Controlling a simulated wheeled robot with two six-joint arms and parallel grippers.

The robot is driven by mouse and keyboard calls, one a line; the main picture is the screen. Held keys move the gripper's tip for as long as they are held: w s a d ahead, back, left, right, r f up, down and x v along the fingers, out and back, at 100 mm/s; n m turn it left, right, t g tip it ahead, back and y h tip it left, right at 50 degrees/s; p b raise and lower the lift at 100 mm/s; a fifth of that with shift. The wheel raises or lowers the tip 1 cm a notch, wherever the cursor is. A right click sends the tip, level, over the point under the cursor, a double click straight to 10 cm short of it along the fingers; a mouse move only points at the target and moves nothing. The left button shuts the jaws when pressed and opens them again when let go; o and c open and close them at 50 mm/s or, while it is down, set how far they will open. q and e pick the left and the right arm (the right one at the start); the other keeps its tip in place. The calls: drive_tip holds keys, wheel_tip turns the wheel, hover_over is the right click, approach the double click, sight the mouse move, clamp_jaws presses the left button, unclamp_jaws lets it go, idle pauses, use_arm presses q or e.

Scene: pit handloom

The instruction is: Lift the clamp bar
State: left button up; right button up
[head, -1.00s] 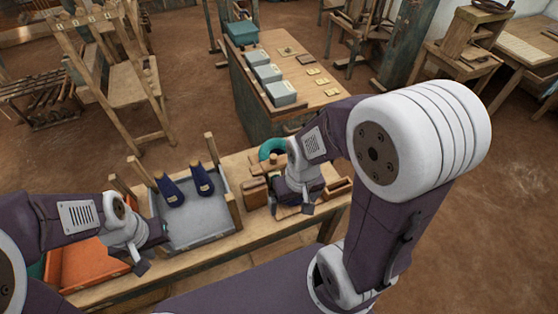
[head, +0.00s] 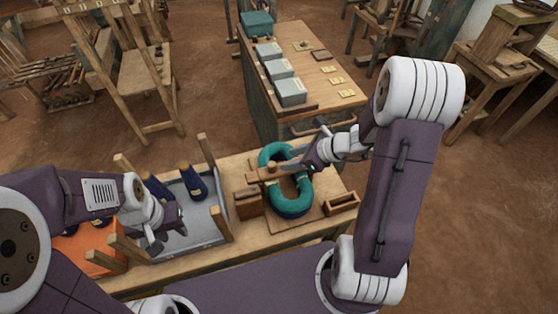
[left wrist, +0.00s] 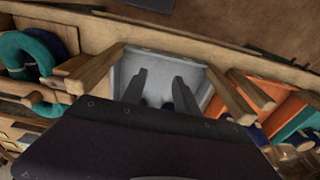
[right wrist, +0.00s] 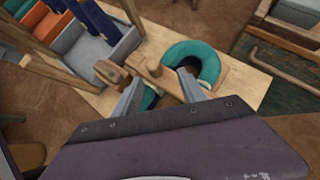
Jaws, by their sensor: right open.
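The clamp bar (head: 273,172) is a wooden bar lying across a teal yarn ring (head: 270,154) on a wooden board. My right gripper (head: 308,162) is open beside the bar's right part. In the right wrist view the bar (right wrist: 152,72) runs between the two spread fingers (right wrist: 160,88); contact cannot be told. The bar's far end is partly hidden by my gripper in the head view. My left gripper (head: 165,232) is open and empty above the grey tray (head: 212,232), with its fingers apart in the left wrist view (left wrist: 160,88).
The grey tray holds navy cones (head: 195,184) and has upright wooden posts (head: 208,150). An orange tray (head: 88,252) is at the left. A small wooden box (head: 342,203) stands right of the ring. A table with grey boxes (head: 290,91) is behind.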

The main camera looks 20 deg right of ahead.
sight(273, 164)
drive_tip(key=x, duration=0.4)
drive_tip(key=a+x, duration=0.1)
drive_tip(key=x, duration=0.3)
drive_tip(key=shift+s+r+b, duration=0.2)
drive_tip(key=shift+s+b, duration=0.05)
drive_tip(key=shift+b, duration=0.1)
drive_tip(key=shift+a+f, duration=0.1)
drive_tip(key=shift+a, duration=0.3)
use_arm(q)
drive_tip(key=shift+s+a+f, duration=0.35)
drive_tip(key=shift+s+a, duration=0.1)
drive_tip(key=shift+a, duration=0.1)
use_arm(e)
drive_tip(key=shift+w+d, duration=0.1)
drive_tip(key=shift+d+f, duration=0.1)
drive_tip(key=c, duration=0.4)
clamp_jaws()
